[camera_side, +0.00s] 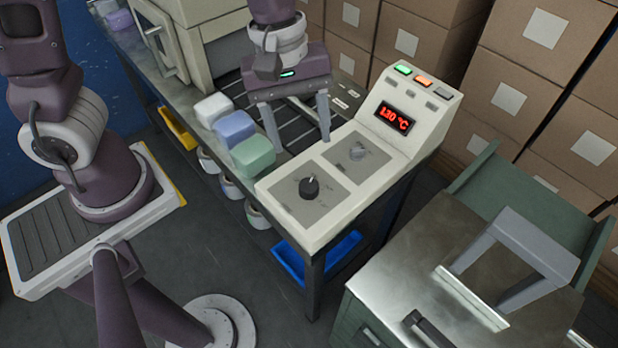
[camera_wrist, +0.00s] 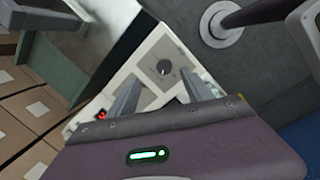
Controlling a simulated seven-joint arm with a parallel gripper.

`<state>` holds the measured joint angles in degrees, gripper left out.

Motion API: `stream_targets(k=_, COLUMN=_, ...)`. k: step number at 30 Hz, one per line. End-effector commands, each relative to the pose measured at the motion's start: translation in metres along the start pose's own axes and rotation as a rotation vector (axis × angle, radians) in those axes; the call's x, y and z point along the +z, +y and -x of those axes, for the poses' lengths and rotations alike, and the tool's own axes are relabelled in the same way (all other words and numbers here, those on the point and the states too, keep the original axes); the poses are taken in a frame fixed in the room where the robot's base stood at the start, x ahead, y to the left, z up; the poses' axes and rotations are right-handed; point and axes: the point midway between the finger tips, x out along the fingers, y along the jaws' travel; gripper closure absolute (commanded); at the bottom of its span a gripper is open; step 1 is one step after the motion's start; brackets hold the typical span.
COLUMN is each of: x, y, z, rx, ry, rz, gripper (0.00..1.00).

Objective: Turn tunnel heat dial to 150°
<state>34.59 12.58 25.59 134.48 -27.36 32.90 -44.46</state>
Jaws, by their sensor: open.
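The red display (camera_side: 395,118) reads 130 °C. My gripper (camera_side: 299,146) is open and empty, with its fingers pointing down over the far side of the panel, apart from both dials. In the wrist view the black dial (camera_wrist: 164,67) shows beyond and between my fingertips (camera_wrist: 161,77); the grey dial is not clearly visible there.
White, blue and green blocks (camera_side: 252,152) line the bench edge left of the panel. Green and orange buttons (camera_side: 423,82) sit above the display. A metal-topped cabinet (camera_side: 430,270) stands at right, and stacked cartons (camera_side: 545,70) fill the back.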

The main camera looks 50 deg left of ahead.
Motion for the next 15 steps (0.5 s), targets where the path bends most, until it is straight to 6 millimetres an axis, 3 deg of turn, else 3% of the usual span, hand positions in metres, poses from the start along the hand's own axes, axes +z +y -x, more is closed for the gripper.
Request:
stream_targets(k=1, x=-0.003, y=0.003, z=-0.026, rx=-0.052, ry=0.030, rz=0.089, gripper=0.41)
stream_targets(k=3, x=-0.009, y=0.005, z=-0.051, rx=-0.087, ry=0.079, rz=0.199, gripper=0.41)
stream_targets(k=7, x=-0.017, y=0.006, z=-0.073, rx=-0.109, ry=0.134, rz=0.295, gripper=0.41)
stream_targets(k=15, x=-0.023, y=-0.001, z=-0.119, rx=-0.113, ry=0.137, rz=0.310, gripper=0.41)
